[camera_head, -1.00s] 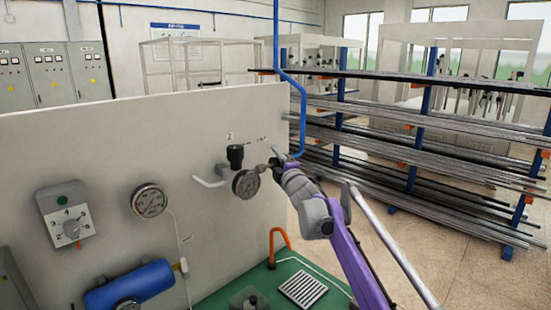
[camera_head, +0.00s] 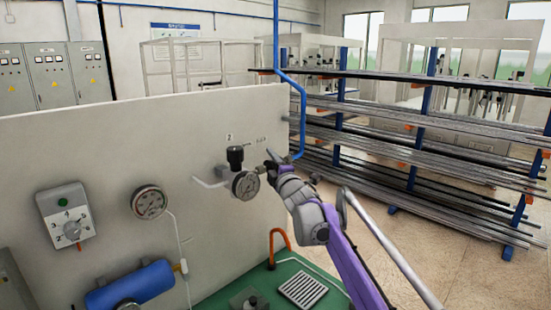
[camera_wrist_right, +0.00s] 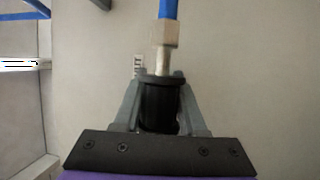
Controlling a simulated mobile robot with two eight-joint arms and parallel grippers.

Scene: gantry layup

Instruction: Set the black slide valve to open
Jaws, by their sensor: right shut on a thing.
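The black slide valve (camera_wrist_right: 158,105) shows in the right wrist view as a black sleeve below a metal fitting and a blue line. My right gripper (camera_wrist_right: 158,98) is shut on this sleeve, with a grey finger on each side. In the head view my right gripper (camera_head: 270,165) is at the panel's right end, just right of a round gauge (camera_head: 245,185). There the gripper hides most of the valve. A small label (camera_wrist_right: 138,66), partly covered, is left of the sleeve's top; its lettering cannot be read surely. My left gripper is not in view.
The pale panel (camera_head: 85,140) also carries a black knob (camera_head: 235,154), a second gauge (camera_head: 150,202), a dial box (camera_head: 66,214) and a blue cylinder (camera_head: 130,284). A blue pipe (camera_head: 303,110) descends near the gripper. A rack of bars (camera_head: 410,135) stands behind right.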

